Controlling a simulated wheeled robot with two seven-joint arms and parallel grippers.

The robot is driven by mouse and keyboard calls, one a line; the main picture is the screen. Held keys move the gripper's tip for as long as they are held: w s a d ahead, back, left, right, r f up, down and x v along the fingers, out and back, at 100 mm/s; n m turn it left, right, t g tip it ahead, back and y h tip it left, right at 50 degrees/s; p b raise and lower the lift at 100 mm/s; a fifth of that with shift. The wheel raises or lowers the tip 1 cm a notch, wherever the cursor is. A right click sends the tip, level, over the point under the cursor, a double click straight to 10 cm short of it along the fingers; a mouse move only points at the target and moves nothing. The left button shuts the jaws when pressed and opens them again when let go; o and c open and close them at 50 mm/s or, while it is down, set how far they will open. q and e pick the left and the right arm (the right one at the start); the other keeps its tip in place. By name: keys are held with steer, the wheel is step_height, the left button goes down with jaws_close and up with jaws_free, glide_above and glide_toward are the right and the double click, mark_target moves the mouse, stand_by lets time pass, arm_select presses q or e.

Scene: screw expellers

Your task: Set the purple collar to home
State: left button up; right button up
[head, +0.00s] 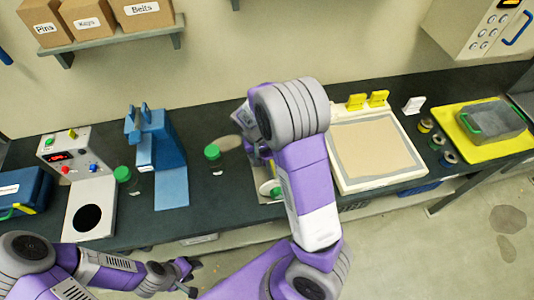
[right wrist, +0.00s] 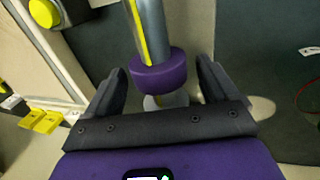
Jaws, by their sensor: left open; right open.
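In the right wrist view, the purple collar (right wrist: 159,72) sits around a grey shaft (right wrist: 152,30) with a yellow stripe along it. My right gripper (right wrist: 161,78) is open, with one finger on each side of the collar and a gap visible on both sides. In the head view, my right arm covers the machine and the collar, and the right gripper's fingers are hidden. My left gripper (head: 190,277) is open and empty low in the head view, in front of the counter, away from the collar.
On the dark counter stand a control box (head: 66,158), a blue stand (head: 158,150), green-capped jars (head: 212,155) and a cream framed board (head: 372,150). A shelf with boxes hangs above.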

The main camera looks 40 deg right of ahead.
steer(key=p+v, duration=0.1)
steer(key=v, duration=0.6)
steer(key=shift+r, duration=0.25)
